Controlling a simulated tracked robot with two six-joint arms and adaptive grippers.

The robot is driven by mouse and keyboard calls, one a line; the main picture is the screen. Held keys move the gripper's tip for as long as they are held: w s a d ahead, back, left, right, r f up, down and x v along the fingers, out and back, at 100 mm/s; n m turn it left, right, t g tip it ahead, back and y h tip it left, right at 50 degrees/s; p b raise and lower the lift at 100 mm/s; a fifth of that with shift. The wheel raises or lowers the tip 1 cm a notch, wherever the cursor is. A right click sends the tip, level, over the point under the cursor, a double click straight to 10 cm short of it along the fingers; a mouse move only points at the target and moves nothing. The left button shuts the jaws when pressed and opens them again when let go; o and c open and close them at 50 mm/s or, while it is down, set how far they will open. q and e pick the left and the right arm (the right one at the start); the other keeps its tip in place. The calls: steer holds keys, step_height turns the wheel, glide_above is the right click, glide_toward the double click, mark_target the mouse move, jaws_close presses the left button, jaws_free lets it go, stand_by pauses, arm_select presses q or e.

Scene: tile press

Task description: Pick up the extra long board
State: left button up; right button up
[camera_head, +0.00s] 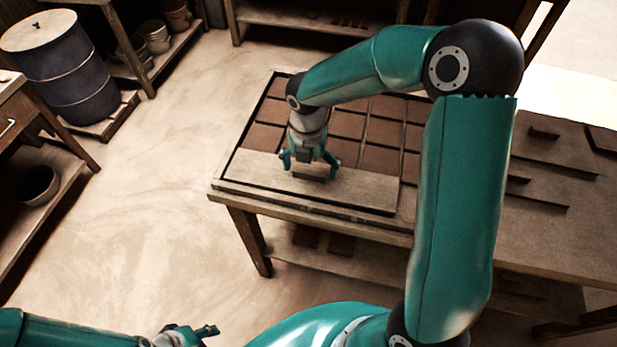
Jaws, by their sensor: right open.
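A long, pale board (362,190) lies flat across the front of the tile tray, covering part of it. A small raised handle (311,173) stands on its top. My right gripper (311,168) is open, pointing down at the handle, with a finger on either side. I cannot tell whether the fingers touch the handle or board. My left gripper (192,336) is low at the bottom edge, far from the board; its finger opening is unclear.
The tray (268,88) holds rows of brown tiles (265,137) on a wooden table. A blue barrel (75,80) stands at upper left. The floor at left is clear.

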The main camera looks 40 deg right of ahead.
steer(key=shift+f, duration=0.6)
steer(key=shift+r, duration=0.1)
steer(key=c, duration=1.2)
